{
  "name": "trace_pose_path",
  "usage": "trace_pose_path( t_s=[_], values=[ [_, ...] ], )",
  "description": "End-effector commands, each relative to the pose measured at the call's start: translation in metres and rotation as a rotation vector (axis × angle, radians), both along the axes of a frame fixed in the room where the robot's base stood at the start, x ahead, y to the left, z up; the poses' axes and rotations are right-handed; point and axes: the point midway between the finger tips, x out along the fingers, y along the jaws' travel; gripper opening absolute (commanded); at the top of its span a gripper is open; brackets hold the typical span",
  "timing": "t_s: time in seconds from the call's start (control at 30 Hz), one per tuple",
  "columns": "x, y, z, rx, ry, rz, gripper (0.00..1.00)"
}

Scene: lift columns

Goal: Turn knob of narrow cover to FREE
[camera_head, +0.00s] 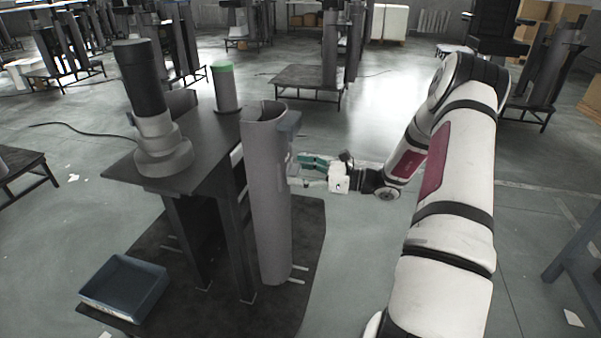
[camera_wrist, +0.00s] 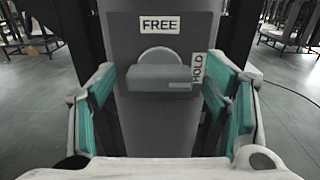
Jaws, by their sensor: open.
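The narrow cover (camera_head: 268,205) is a tall grey curved shell standing at the near side of the dark bench in the head view. In the wrist view, its panel (camera_wrist: 135,125) carries a grey knob (camera_wrist: 158,78) with a wide bar lying horizontally. A pale mark on the bar is at its right end, beside the upright HOLD label (camera_wrist: 197,68). The FREE label (camera_wrist: 159,23) is above the knob. My gripper (camera_wrist: 161,88) is open, its teal fingers left and right of the knob with gaps. In the head view, my gripper (camera_head: 304,169) is at the cover's right side.
The bench (camera_head: 205,150) holds a dark-topped column (camera_head: 145,100) and a green-topped cylinder (camera_head: 225,88). A blue-grey bin (camera_head: 124,289) sits on the low base at left. Floor right of the cover is open; other benches stand farther back.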

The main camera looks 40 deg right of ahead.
Motion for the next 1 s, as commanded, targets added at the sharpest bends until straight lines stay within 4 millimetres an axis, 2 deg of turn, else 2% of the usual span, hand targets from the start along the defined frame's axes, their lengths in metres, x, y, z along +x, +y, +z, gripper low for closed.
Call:
trace_pose_path(
  t_s=[0.2, 0.4, 0.43, 0.77, 1.0],
  values=[
    [0.0002, 0.0001, 0.0002, 0.000, 0.000, 0.000, 0.70],
    [0.0001, 0.0001, 0.0001, 0.000, 0.000, 0.000, 0.25],
    [0.0001, 0.0001, 0.0001, 0.000, 0.000, 0.000, 0.22],
    [0.0001, 0.0002, -0.0001, -0.025, -0.020, 0.000, 0.22],
    [-0.0003, 0.0008, -0.0010, -0.126, -0.097, 0.000, 0.22]
  ],
)
